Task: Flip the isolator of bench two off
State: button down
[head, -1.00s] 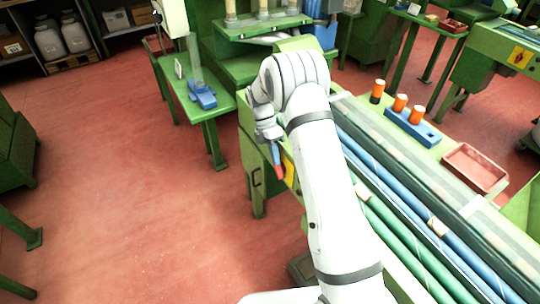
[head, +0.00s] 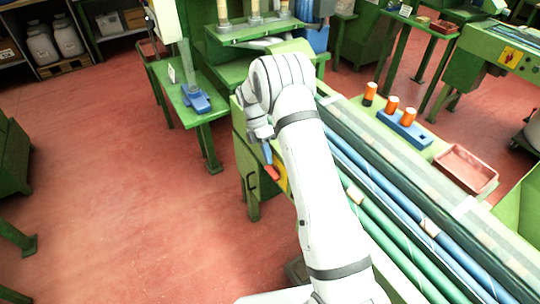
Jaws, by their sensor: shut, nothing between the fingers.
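My gripper (head: 267,157) points down at the left end of the near green bench, at the end of my white arm. Its slim blue fingers look shut, with nothing seen held between them. A small red part (head: 272,173), seemingly the isolator's handle, shows right at the fingertips; I cannot tell whether they touch it. A yellow plate (head: 283,178) lies just right of it on the bench's side, partly hidden by my arm. The handle's exact position is too small to read. No bench number is legible.
Green and blue tubes (head: 375,213) lie along the near bench. A blue block (head: 405,128) with orange-topped pieces and a red tray (head: 465,170) stand on its far side. Another bench at the upper right has a yellow plate (head: 510,55). Red floor at left is clear.

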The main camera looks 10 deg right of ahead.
jog(key=w+a+r, duration=0.3)
jog(key=w+r, duration=0.4)
jog(key=w, duration=0.1)
jog(key=shift+w+a+r+p, duration=0.25)
jog(key=shift+w+r+p, duration=0.05)
jog(key=shift+r+p, duration=0.05)
dwell(0.4)
dwell(0.4)
